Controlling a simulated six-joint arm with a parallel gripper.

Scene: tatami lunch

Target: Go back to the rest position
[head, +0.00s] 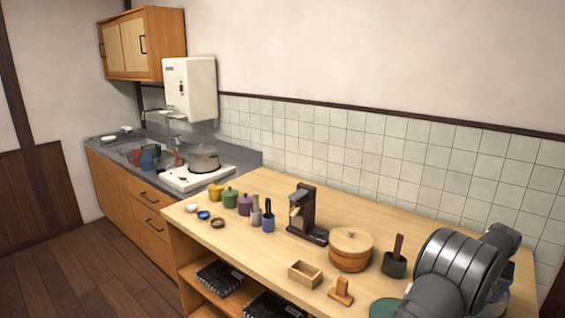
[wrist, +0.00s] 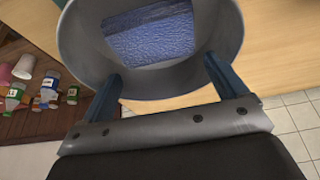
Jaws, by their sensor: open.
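My gripper (wrist: 162,68) shows in the wrist view as two dark blue fingers spread wide apart. It is open. A round grey open-topped container (wrist: 222,30) lies beyond the fingers, with a blue textured thing (wrist: 150,38) inside it. I cannot tell whether the fingers touch the container; no object is clearly gripped. In the head view my arm fills the lower right corner, and my fingers are hidden or out of frame.
On the wooden counter (head: 265,178) stand a wooden lidded tub (head: 351,256), a dark coffee grinder-like stand (head: 306,215), a small wooden box (head: 304,274), a mortar (head: 394,265) and several small pots. A stove pot (head: 203,158) is farther left. Small bottles (wrist: 49,86) show in the wrist view.

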